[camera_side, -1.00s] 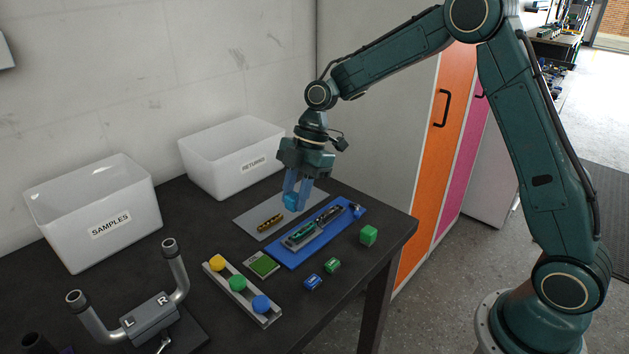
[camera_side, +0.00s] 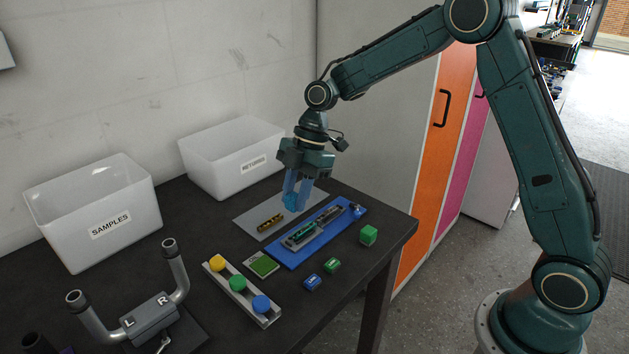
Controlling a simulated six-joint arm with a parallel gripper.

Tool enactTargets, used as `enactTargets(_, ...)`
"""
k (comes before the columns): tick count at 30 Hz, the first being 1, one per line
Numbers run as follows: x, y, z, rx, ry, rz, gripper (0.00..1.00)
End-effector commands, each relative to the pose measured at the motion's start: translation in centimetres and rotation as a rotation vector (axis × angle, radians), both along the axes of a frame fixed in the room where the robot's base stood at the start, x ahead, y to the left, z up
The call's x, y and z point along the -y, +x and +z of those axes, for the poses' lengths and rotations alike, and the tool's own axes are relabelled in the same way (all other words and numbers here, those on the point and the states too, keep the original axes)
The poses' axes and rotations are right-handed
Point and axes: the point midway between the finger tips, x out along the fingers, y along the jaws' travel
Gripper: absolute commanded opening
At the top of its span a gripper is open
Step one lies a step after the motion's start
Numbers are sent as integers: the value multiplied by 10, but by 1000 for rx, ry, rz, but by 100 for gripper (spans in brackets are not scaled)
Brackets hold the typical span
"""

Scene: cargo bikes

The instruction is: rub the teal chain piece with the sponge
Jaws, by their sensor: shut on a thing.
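My gripper (camera_side: 297,198) points down at the back of the grey mat (camera_side: 309,203), its blue fingers shut on a small bright-blue block (camera_side: 290,201). The block is low over the mat; I cannot tell whether it touches it, or whether it is the sponge. A teal chain piece (camera_side: 301,235) lies in the front part of a blue tray (camera_side: 286,258), to the front of my gripper. A dark chain piece (camera_side: 330,214) lies behind it in the same tray. A gold chain piece (camera_side: 270,221) lies on the grey mat.
A green-topped pad (camera_side: 263,265), small blue (camera_side: 312,282) and green (camera_side: 332,265) blocks and a green cube (camera_side: 369,235) stand in front. A button rail (camera_side: 241,291) and handlebar (camera_side: 147,314) are front left. White SAMPLES (camera_side: 95,213) and RETURNS (camera_side: 231,158) bins line the wall.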

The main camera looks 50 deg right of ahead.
Motion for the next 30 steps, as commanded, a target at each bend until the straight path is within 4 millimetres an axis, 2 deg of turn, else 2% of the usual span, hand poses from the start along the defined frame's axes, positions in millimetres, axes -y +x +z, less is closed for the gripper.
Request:
enactTargets(23,0,-1,-73,-4,0,0,8)
enactTargets(30,22,1,-75,1,-1,-4,8)
